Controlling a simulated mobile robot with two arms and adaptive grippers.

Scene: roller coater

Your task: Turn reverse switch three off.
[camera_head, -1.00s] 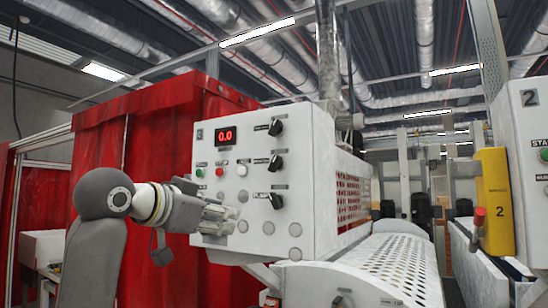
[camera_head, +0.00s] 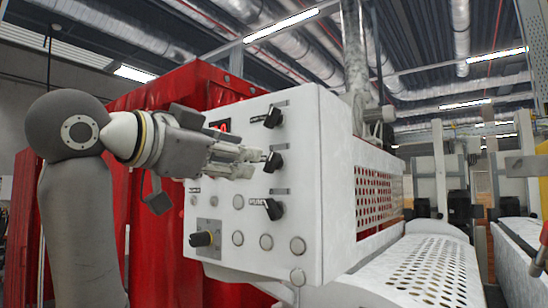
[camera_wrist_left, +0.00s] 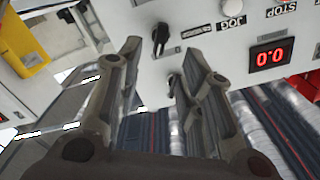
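A white control panel (camera_head: 301,180) carries three black rotary switches in a column: upper (camera_head: 273,117), middle (camera_head: 272,161) and lower (camera_head: 273,208). Their labels are too small to read, so I cannot tell which is the reverse switch. My left gripper (camera_head: 258,164) reaches in from the left, fingertips at the middle switch. In the upside-down left wrist view the open fingers (camera_wrist_left: 161,48) stand either side of the middle switch (camera_wrist_left: 160,38), with a visible gap; contact cannot be told. The upper switch (camera_wrist_left: 174,85) also shows between the fingers. My right gripper is not in view.
A red display (camera_wrist_left: 269,55) reads 0.0; my gripper partly covers it in the head view. JOG and STOP buttons and a black knob (camera_head: 203,239) are on the same panel. A red curtain (camera_head: 170,220) hangs behind, and a perforated white cover (camera_head: 430,270) lies right.

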